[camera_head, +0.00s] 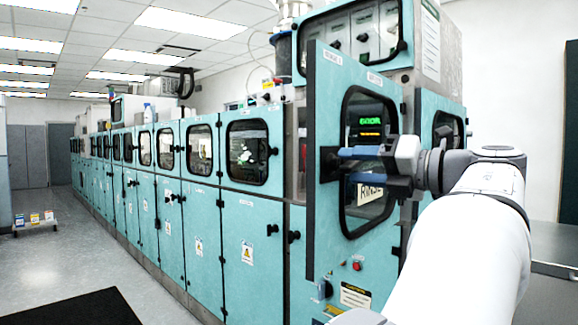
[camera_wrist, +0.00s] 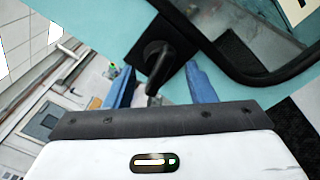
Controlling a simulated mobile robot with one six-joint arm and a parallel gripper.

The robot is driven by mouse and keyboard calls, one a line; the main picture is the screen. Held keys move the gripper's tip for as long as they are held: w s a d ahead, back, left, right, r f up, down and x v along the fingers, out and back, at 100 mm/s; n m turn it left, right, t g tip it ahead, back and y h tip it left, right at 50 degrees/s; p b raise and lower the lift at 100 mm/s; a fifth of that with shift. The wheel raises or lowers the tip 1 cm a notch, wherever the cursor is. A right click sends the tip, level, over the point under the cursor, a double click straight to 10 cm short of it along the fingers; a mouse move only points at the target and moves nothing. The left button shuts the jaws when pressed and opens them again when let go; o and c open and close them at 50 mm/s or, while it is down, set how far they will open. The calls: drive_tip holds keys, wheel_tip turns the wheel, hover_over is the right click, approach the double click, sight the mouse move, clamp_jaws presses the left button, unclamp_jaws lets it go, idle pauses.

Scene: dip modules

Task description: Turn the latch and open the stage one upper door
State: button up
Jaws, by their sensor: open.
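The upper door (camera_head: 325,110) is a teal panel with a dark-framed window, in the head view. It stands swung out from the cabinet, its free edge on the left and its hinge side on the right. The black latch (camera_wrist: 158,60) is near the door's edge in the wrist view. My gripper (camera_head: 345,152) reaches in from the right across the window, its blue fingers pointing left at the latch. In the wrist view my gripper (camera_wrist: 161,80) is open, one blue finger on each side of the latch handle. I cannot tell whether either finger touches it.
A long row of teal cabinets (camera_head: 200,155) with windowed doors runs back to the left. A lower panel with a red button (camera_head: 356,266) is below the door. A black mat (camera_head: 85,308) lies on the otherwise mostly clear floor. A grey counter (camera_head: 552,250) is at right.

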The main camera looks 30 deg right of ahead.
drive_tip(key=v, duration=0.5)
drive_tip(key=shift+w, duration=0.1)
idle(0.5)
